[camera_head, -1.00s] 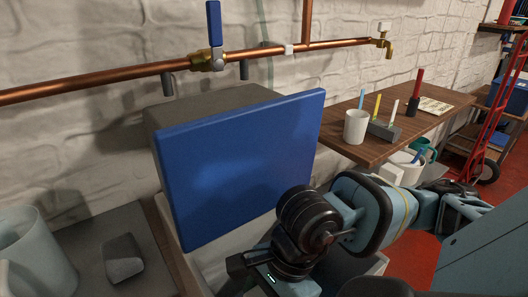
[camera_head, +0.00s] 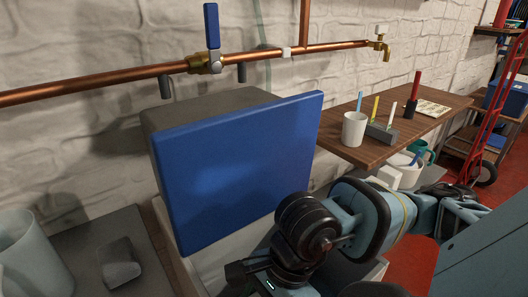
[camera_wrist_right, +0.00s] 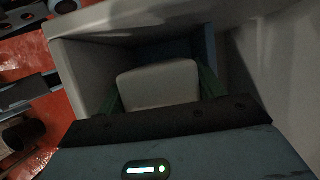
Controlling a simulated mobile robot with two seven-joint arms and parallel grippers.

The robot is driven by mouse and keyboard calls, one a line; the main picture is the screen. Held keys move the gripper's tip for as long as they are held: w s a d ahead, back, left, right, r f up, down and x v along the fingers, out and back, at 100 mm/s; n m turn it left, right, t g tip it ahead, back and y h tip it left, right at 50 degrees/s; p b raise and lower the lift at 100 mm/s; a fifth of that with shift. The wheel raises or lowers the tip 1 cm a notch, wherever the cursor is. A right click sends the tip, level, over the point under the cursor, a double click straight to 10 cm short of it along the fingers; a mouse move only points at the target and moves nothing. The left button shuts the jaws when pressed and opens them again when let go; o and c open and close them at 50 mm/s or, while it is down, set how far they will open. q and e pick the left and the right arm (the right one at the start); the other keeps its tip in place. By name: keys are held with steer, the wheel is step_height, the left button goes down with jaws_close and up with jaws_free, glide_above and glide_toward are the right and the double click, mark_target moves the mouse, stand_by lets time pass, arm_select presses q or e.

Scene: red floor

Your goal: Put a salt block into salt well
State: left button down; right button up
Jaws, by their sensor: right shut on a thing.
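The salt block (camera_wrist_right: 158,86) is a pale, rounded block in the right wrist view. My right gripper (camera_wrist_right: 160,80) is shut on it, with a green finger on each side. The block is at the mouth of a pale, box-like opening, the salt well (camera_wrist_right: 82,52), with a dark inside. I cannot tell how deep the block is or whether it touches the walls. In the head view a blue lid (camera_head: 240,170) stands raised above the white tank. My right arm covers the tank's front there, and the block is hidden. My left gripper is not in view.
A grey block-like object (camera_head: 118,262) and a pale jug (camera_head: 28,258) stand on the left surface. Copper pipes (camera_head: 100,84) run along the wall. A wooden shelf (camera_head: 440,108) holds a white mug (camera_head: 354,130) and several tools. A red hand truck (camera_head: 495,110) stands at right.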

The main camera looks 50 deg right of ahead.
steer(key=shift+f, duration=0.35)
stand_by(0.4)
steer(key=shift+f+b, duration=0.45)
steer(key=shift+f, duration=0.1)
stand_by(0.4)
steer(key=shift+f+b, duration=0.3)
steer(key=shift+f, duration=0.3)
stand_by(0.6)
steer(key=shift+f+b, duration=0.5)
steer(key=shift+f, duration=0.45)
stand_by(0.9)
steer(key=o, duration=2)
steer(key=shift+p+v, duration=1.95)
steer(key=shift+v, duration=1.95)
